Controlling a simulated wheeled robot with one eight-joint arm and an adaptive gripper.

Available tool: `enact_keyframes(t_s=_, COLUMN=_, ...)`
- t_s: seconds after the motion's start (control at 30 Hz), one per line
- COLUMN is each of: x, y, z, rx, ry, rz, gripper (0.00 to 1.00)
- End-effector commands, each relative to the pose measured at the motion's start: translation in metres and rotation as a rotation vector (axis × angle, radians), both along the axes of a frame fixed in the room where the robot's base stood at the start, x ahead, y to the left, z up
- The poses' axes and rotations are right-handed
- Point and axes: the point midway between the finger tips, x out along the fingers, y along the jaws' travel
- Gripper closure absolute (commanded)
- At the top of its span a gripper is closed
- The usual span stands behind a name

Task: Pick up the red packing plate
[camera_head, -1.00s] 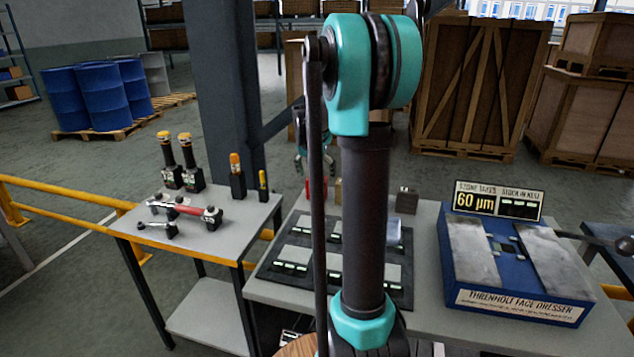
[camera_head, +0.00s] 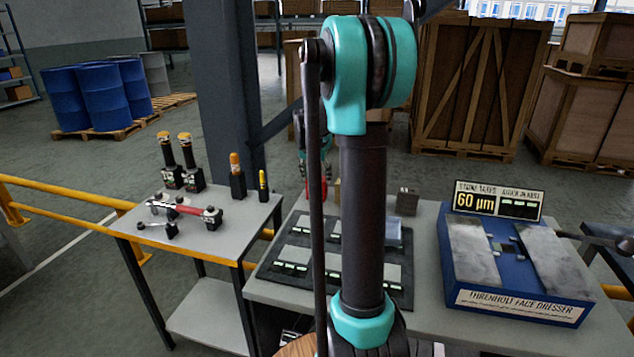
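A small red block-like piece (camera_head: 316,188), which looks like the red packing plate, is at the back of the grey bench, left of my arm's dark column. It is small and partly covered. My gripper (camera_head: 315,178) is beyond my arm and points down right at the red piece, overlapping it in the picture. I cannot tell whether the fingers touch it, or whether they are open or shut.
A dark mat (camera_head: 268,267) with several grey plates lies on the bench. A small grey block (camera_head: 407,201) stands behind it. The blue face dresser (camera_head: 520,270) fills the right. A side table (camera_head: 200,240) with tools stands left.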

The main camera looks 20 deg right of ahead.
Motion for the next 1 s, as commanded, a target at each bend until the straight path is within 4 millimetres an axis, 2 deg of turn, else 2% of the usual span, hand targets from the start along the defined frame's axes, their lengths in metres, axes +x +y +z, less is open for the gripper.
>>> enact_keyframes(t_s=0.27, x=0.000, y=0.000, z=0.002, rx=0.000, ry=0.000, rz=0.000, gripper=0.86)
enact_keyframes(t_s=0.47, x=0.000, y=0.000, z=0.018, rx=0.000, ry=0.000, rz=0.000, gripper=0.86)
enact_keyframes(t_s=0.57, x=0.000, y=0.000, z=0.034, rx=0.000, ry=0.000, rz=0.000, gripper=0.86)
enact_keyframes(t_s=1.0, x=0.000, y=0.000, z=0.148, rx=0.000, ry=0.000, rz=0.000, gripper=0.86)
